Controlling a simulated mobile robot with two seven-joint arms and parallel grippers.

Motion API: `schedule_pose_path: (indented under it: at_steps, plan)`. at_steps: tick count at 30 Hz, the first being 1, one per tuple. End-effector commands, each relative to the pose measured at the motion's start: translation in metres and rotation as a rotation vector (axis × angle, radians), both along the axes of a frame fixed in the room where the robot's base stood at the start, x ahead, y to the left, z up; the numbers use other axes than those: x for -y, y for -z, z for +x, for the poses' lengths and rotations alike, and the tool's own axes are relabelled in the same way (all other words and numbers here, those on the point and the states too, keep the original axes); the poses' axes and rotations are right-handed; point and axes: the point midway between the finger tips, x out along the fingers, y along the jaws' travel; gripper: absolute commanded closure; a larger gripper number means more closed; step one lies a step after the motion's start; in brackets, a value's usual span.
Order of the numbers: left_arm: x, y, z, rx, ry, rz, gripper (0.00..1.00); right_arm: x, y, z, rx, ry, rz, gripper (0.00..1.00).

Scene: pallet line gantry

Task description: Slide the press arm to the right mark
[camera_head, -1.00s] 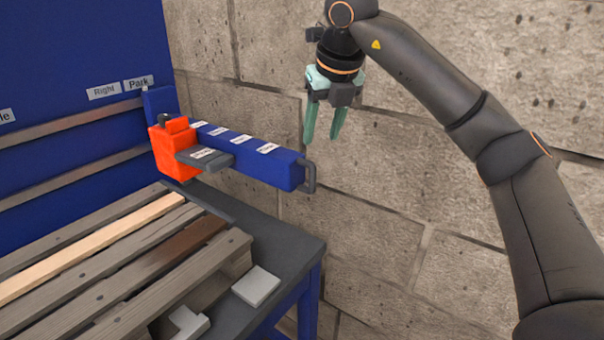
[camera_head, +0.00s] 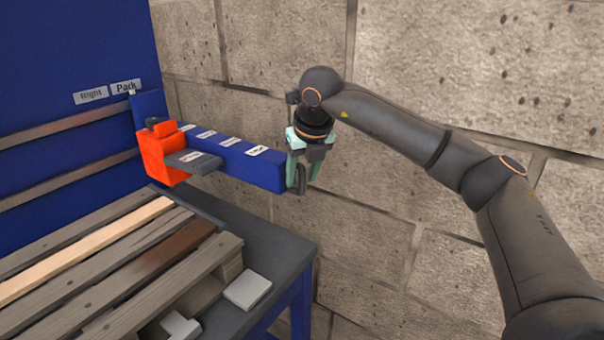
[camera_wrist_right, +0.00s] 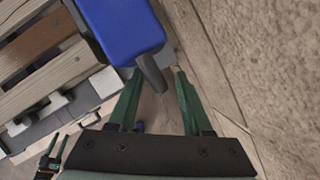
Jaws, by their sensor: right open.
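The press arm (camera_head: 240,157) is a blue beam with white labels, jutting out from the blue back panel by the "Park" label (camera_head: 126,87). An orange-red block (camera_head: 163,152) sits on it. The dark handle at its free end (camera_wrist_right: 152,72) shows in the right wrist view. My right gripper (camera_head: 303,183) is at this end, fingers pointing down. In the wrist view the handle lies between its open fingers, nearer the left one; contact cannot be told. The "Right" label (camera_head: 91,96) is left of "Park". What seems my left gripper (camera_wrist_right: 56,148) shows small at the wrist view's lower left.
A slatted wooden pallet (camera_head: 110,262) lies on the dark bench below the press arm. Pale grey pieces (camera_head: 248,290) lie near the bench edge. A stone block wall (camera_head: 420,90) stands behind and to the right. The space right of the bench is free.

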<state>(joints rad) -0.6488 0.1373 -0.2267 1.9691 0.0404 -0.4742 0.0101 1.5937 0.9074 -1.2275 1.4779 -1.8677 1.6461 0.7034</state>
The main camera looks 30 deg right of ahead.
Motion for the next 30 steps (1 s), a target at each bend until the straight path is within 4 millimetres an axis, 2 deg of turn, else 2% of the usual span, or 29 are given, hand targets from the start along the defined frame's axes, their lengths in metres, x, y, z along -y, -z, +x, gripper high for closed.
schedule_pose_path:
  at_steps: [2,15,30]
  plan:
    - [-0.0001,0.0002,-0.0001,0.0,0.0,0.0,0.5,-0.0002,-0.0001,0.0,0.0,0.0,0.0,0.5]
    - [-0.0006,0.0005,-0.0001,-0.001,-0.001,0.001,0.5,0.0002,-0.0006,-0.0001,0.001,0.001,-0.001,1.0]
    - [-0.0012,0.0008,-0.0002,-0.001,-0.001,0.002,0.5,0.0016,-0.0012,-0.0001,0.002,0.004,-0.001,1.0]
